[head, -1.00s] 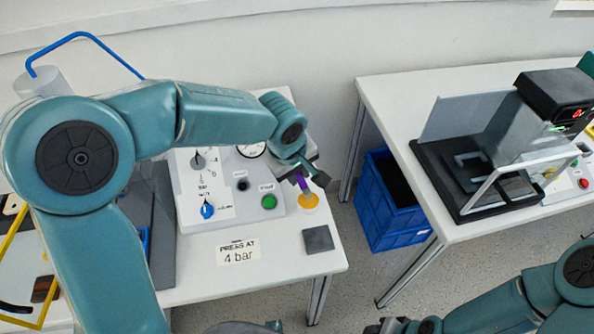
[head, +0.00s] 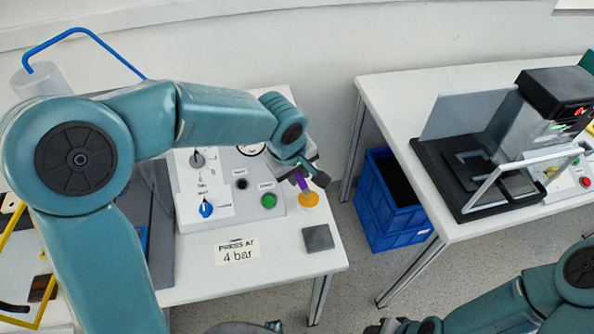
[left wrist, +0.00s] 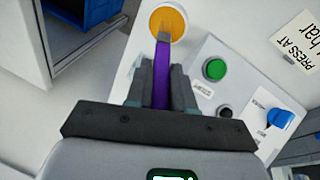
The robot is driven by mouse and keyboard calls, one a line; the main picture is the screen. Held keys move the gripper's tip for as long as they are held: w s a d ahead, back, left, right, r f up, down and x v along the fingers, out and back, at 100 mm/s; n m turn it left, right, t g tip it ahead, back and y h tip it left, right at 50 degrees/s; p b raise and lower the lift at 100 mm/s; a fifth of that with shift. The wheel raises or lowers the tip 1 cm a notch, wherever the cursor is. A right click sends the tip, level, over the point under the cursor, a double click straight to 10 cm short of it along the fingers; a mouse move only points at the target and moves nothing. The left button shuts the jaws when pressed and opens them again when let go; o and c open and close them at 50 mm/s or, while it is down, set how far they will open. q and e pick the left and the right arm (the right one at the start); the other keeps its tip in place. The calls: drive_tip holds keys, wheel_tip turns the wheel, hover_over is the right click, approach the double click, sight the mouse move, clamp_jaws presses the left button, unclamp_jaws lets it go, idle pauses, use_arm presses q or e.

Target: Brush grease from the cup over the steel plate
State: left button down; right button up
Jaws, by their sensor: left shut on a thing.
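My left gripper (head: 304,176) is shut on a purple-handled brush (head: 303,184). In the left wrist view the purple handle (left wrist: 161,85) runs between the two fingers, and its dark tip reaches the orange grease in the cup (left wrist: 167,22). The cup (head: 309,200) stands at the right of the left table, just below the brush. I cannot tell how deep the tip is. The grey steel plate (head: 318,238) lies flat near the table's front right corner, apart from the brush. My right arm shows at the lower right; its gripper (head: 385,327) is cut off by the frame edge.
A control panel with a blue knob (head: 206,209) and a green button (head: 268,201) stands left of the cup. A "PRESS AT 4 bar" label (head: 237,251) lies in front. A blue crate (head: 397,215) stands on the floor. A press machine (head: 500,150) occupies the right table.

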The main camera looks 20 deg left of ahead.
use_arm(q)
drive_tip(key=shift+f+b, duration=0.15)
drive_tip(key=shift+b, duration=0.2)
idle(1.1)
drive_tip(key=shift+r+p, duration=2.2)
drive_tip(key=shift+r, duration=1.45)
drive_tip(key=shift+a+f, duration=0.1)
drive_tip(key=shift+f, duration=0.05)
